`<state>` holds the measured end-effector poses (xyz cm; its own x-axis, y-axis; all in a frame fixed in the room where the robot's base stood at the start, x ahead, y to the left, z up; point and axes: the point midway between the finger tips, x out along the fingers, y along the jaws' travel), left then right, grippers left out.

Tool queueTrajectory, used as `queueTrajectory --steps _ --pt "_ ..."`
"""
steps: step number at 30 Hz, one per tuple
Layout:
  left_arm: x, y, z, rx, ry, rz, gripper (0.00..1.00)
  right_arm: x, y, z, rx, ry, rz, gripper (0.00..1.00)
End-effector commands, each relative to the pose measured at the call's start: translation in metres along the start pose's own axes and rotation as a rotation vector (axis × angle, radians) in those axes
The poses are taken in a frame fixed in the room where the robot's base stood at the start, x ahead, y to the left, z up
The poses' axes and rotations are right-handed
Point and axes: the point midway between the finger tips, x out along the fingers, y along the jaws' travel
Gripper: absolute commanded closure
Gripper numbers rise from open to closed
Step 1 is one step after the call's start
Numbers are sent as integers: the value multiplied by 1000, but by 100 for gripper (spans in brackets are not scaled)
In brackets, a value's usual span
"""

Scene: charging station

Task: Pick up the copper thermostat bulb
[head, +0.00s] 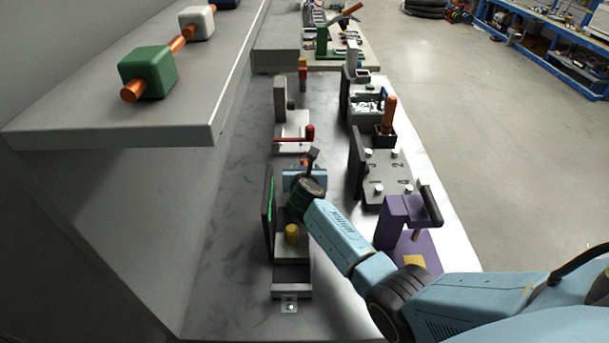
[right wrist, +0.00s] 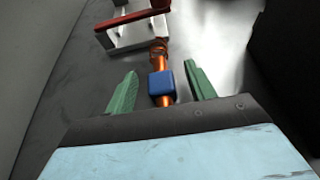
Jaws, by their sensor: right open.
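In the right wrist view, a copper thermostat bulb (right wrist: 159,55), an orange-copper rod with a blue block on it, lies between my right gripper's (right wrist: 160,72) two green fingers. The fingers are open, with a gap on both sides of the blue block. The rod's far end reaches a white fixture with a red bar. In the head view my right gripper (head: 305,168) hides most of the bulb; a bit of orange (head: 305,160) shows just beyond it. My left gripper is not in view.
A white fixture with a red lever (head: 293,138) stands just beyond the right gripper. A grey shelf (head: 110,126) at left carries copper rods with green (head: 150,68) and white blocks. A numbered grey block (head: 385,175) and a purple stand (head: 400,215) stand at right.

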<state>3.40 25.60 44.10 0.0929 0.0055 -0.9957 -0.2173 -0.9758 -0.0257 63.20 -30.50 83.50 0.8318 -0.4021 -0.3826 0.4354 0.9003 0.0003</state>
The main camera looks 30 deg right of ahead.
Motion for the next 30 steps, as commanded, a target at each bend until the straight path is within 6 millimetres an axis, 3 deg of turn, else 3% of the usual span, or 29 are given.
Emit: queueTrajectory --steps 3,14,23,30 --pt "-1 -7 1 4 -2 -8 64 0 0 0 0 0 0 47" --pt "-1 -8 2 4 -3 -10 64 -1 0 0 0 0 0 94" --pt "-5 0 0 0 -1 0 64 -4 1 7 1 0 1 94" --pt "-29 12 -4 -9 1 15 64 -22 1 51 4 -2 2 94"
